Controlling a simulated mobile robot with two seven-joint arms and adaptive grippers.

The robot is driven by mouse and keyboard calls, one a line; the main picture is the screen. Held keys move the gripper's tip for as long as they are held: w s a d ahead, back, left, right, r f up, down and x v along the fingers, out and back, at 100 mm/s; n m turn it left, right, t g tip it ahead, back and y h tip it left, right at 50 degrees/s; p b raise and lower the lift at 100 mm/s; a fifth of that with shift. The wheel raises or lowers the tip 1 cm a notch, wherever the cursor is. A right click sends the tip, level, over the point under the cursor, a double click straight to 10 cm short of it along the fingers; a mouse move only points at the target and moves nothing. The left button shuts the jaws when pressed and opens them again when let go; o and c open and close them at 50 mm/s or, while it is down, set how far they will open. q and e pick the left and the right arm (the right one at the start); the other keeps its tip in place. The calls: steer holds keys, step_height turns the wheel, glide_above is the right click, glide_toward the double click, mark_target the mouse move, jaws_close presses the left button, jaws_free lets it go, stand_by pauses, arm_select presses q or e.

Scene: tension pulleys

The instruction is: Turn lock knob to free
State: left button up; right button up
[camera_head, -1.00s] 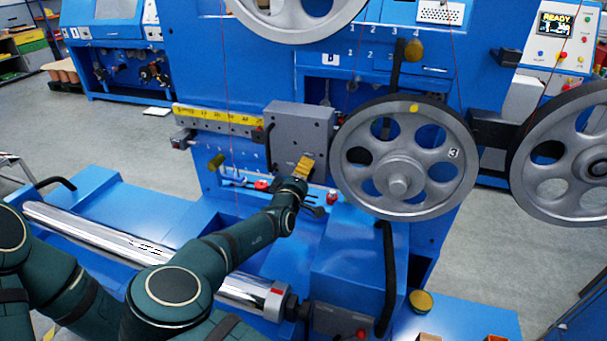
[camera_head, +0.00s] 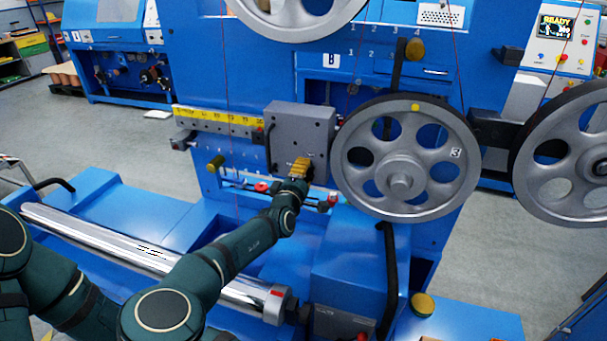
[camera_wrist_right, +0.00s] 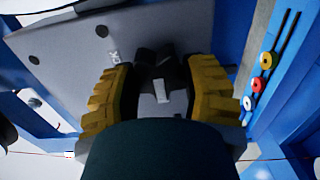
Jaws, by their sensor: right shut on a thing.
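The lock knob (camera_wrist_right: 164,72) is a dark, lobed knob on a grey plate (camera_wrist_right: 75,55) in the right wrist view. Part of a white label, ending in "CK", shows on the plate beside it. My right gripper (camera_wrist_right: 160,85) has its yellow ribbed fingers on both sides of the knob and is shut on it. In the head view, my right gripper (camera_head: 301,168) is at the lower part of the grey block (camera_head: 300,130), and the knob is hidden behind it. My left gripper is not in view.
A large spoked pulley wheel (camera_head: 378,133) stands just right of the grey block. A yellow scale (camera_head: 218,121) runs to its left. Red, white and yellow buttons (camera_wrist_right: 258,82) sit beside the plate. A steel roller (camera_head: 100,243) lies below my arm.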

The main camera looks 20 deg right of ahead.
steer(key=o, duration=1.3)
steer(key=shift+c, duration=0.2)
steer(key=v, duration=0.7)
steer(key=shift+s+a, duration=0.15)
steer(key=shift+s, duration=0.05)
